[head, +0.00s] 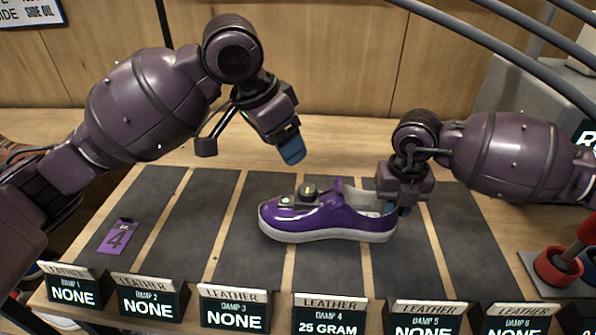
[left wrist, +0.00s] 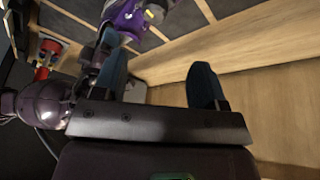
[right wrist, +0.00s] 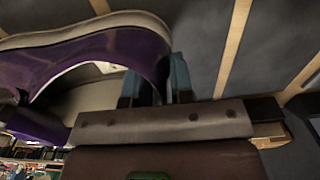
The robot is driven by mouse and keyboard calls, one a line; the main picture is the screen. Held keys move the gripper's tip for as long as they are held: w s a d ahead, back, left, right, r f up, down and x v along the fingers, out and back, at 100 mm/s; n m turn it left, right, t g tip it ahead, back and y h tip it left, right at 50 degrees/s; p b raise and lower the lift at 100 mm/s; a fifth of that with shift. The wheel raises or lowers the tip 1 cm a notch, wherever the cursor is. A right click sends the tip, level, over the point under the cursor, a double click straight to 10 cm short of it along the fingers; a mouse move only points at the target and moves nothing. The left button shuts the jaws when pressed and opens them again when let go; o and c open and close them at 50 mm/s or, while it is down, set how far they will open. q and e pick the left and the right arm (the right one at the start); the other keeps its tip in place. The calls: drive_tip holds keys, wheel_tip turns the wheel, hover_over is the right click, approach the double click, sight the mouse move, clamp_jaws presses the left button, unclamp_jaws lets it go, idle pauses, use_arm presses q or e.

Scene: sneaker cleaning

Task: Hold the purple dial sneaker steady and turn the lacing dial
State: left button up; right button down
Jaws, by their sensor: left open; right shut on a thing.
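The purple sneaker (head: 325,218) with a white sole stands upright on the grey strips, toe to the left. Its lacing dial (head: 308,188) sits on top of the tongue area. My right gripper (head: 398,208) is shut on the sneaker's heel; in the right wrist view the blue fingers (right wrist: 158,85) pinch the heel's rear wall. My left gripper (head: 290,150) is open and empty, above and behind the sneaker, apart from the dial. In the left wrist view, its two blue fingers (left wrist: 160,85) are spread, with part of the sneaker (left wrist: 125,18) at the top.
Damp signs line the front edge; the Damp 4 sign (head: 332,318) reads 25 gram. A purple tag marked 4 (head: 117,237) lies on the left strip. Red cups (head: 557,268) stand at the right. A wooden wall (head: 330,70) closes the back. The left strips are mostly clear.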

sight(306, 188)
use_arm(q)
drive_tip(key=d+f+m, duration=0.1)
drive_tip(key=f+m, duration=0.1)
drive_tip(key=f, duration=0.1)
drive_tip(key=w+d+f+m+g, duration=0.1)
drive_tip(key=f+m, duration=0.1)
drive_tip(key=f, duration=0.2)
drive_tip(key=d+f+m+g, duration=0.1)
drive_tip(key=d+f+m, duration=0.1)
drive_tip(key=f, duration=0.2)
drive_tip(key=shift+w+m+h, duration=0.3)
drive_tip(key=shift+m+h, duration=0.1)
idle(0.4)
drive_tip(key=c, duration=0.9)
drive_tip(key=shift+c, duration=0.2)
